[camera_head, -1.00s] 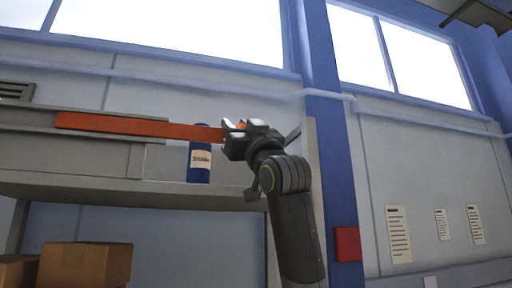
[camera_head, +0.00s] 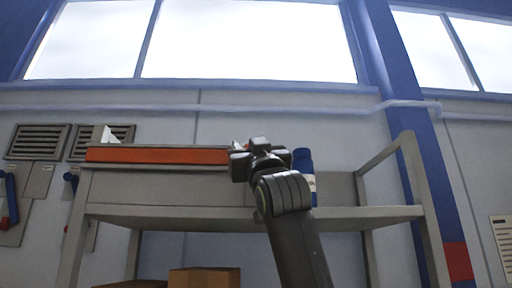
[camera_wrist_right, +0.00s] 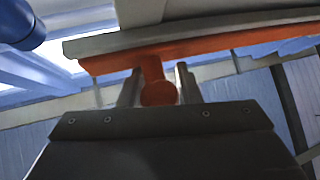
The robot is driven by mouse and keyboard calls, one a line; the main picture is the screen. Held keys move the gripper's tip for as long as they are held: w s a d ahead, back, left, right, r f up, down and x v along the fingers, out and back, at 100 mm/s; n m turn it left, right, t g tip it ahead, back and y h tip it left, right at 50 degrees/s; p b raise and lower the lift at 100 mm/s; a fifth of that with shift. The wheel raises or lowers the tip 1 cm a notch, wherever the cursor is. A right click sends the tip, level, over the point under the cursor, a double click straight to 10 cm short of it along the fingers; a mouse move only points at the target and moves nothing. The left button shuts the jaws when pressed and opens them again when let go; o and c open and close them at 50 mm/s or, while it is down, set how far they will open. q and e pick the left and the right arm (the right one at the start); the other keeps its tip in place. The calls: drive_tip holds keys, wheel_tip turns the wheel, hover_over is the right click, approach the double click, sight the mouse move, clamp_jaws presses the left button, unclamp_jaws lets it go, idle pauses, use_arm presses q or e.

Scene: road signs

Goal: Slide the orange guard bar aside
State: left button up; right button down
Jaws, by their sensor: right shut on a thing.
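The orange guard bar (camera_head: 160,156) lies lengthwise along the front of a grey box-like housing (camera_head: 165,187) on a shelf. In the right wrist view the bar (camera_wrist_right: 210,46) runs along the housing's edge, with a round orange knob (camera_wrist_right: 158,92) sticking out from it. My right gripper (camera_head: 243,150) is at the bar's right end. In the wrist view its two fingers (camera_wrist_right: 158,90) stand on either side of the knob and are shut on it. My left gripper is not in view.
A blue bottle (camera_head: 303,172) stands on the shelf just right of and behind my right gripper. The shelf's upright (camera_head: 420,200) is further right. Cardboard boxes (camera_head: 204,278) sit below. Vents and blue-handled switches (camera_head: 11,199) are on the wall at left.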

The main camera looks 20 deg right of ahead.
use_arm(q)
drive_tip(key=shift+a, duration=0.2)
use_arm(e)
drive_tip(key=shift+r, duration=0.1)
drive_tip(key=c, duration=1.3)
unclamp_jaws()
drive_tip(key=shift+a, duration=0.1)
drive_tip(key=shift+o, duration=1.2)
drive_tip(key=shift+w+a, duration=0.1)
drive_tip(key=shift+a, duration=0.2)
drive_tip(key=shift+s+d+f+b, duration=0.3)
drive_tip(key=shift+f+b, duration=0.05)
drive_tip(key=shift+f, duration=0.05)
use_arm(q)
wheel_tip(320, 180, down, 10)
drive_tip(key=b, duration=0.9)
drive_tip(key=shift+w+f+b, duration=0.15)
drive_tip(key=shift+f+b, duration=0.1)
drive_tip(key=shift+b, duration=0.15)
use_arm(e)
drive_tip(key=v, duration=1.6)
drive_tip(key=shift+s, duration=0.25)
drive_tip(key=shift+a+f, duration=0.1)
